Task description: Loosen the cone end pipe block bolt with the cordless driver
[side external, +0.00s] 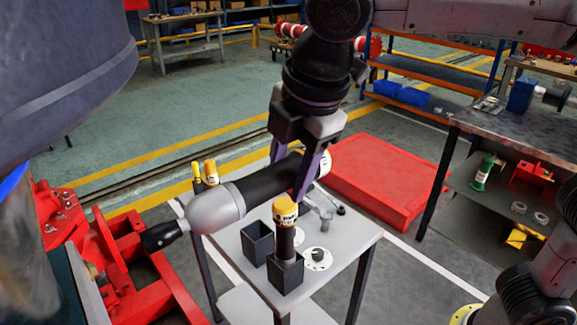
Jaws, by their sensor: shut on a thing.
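My gripper (307,178) hangs over the small grey table and is shut on the black body of a driver-like tool (270,182). I take this tool to be the cordless driver. It lies slanted across the picture, with a rounded light-grey front housing (216,207) and a black nose (164,236) pointing to the lower left. A yellow and white end (323,162) shows just right of the fingers. The nose is in front of the red machinery at left, and I cannot tell whether it touches anything. I cannot make out the pipe block bolt.
The small table (345,238) carries a yellow-topped tool (286,224) in a black holder, an empty-looking black holder (257,243) and white flanges. Red machinery (120,265) and a large dark rounded body (65,65) stand at left. A red block (385,180) lies behind; a workbench (500,125) stands right.

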